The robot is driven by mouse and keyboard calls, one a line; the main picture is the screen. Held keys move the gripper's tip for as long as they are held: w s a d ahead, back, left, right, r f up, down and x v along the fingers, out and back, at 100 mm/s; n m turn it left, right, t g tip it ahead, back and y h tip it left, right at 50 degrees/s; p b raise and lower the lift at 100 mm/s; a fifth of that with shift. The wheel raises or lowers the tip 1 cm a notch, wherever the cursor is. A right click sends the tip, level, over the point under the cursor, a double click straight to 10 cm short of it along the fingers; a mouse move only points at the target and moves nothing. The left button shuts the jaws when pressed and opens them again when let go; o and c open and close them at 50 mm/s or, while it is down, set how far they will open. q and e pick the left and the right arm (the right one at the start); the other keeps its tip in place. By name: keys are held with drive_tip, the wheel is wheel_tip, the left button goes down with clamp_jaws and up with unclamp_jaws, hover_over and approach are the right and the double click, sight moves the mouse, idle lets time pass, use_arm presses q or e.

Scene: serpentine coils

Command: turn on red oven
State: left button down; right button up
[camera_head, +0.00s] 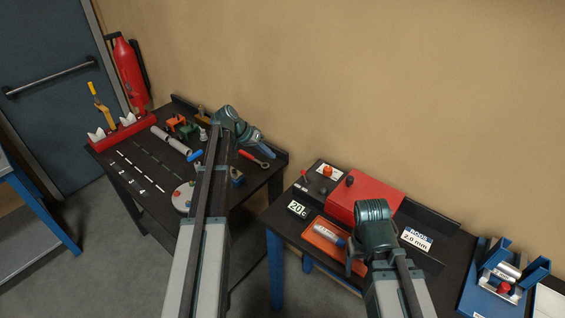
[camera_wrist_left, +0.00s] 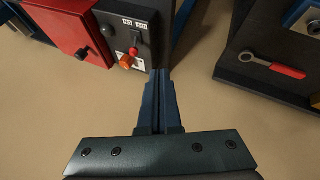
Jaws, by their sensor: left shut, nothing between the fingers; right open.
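The red oven (camera_head: 365,197) is a red box with a black knob on the right-hand table; it also shows at the upper left of the left wrist view (camera_wrist_left: 62,28). Beside it is a dark control panel (camera_head: 316,186) with an orange-red button (camera_head: 327,171) and a small red-tipped lever (camera_head: 304,174). The left wrist view shows the orange button (camera_wrist_left: 126,61) and a switch (camera_wrist_left: 135,42). My left gripper (camera_head: 269,153) is shut and empty, above the gap between the tables, left of the panel. My right gripper (camera_head: 354,267) is open, in front of the oven; its fingers are partly hidden.
A display reading 20 (camera_head: 298,208) and an orange tray (camera_head: 318,238) lie before the oven. A 2.0 mm sign (camera_head: 416,238) and a blue fixture (camera_head: 500,280) stand right. The left table holds a red-handled wrench (camera_head: 254,159), clamps and tubes.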

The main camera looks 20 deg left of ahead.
use_arm(q)
drive_tip(key=w+d+f+b, duration=0.3)
drive_tip(key=d+f+b, duration=0.4)
drive_tip(key=d, duration=0.1)
drive_tip(key=shift+d+f, duration=0.25)
drive_tip(key=shift+d, duration=0.05)
drive_tip(key=shift+w, duration=0.1)
drive_tip(key=shift+d+r, duration=0.1)
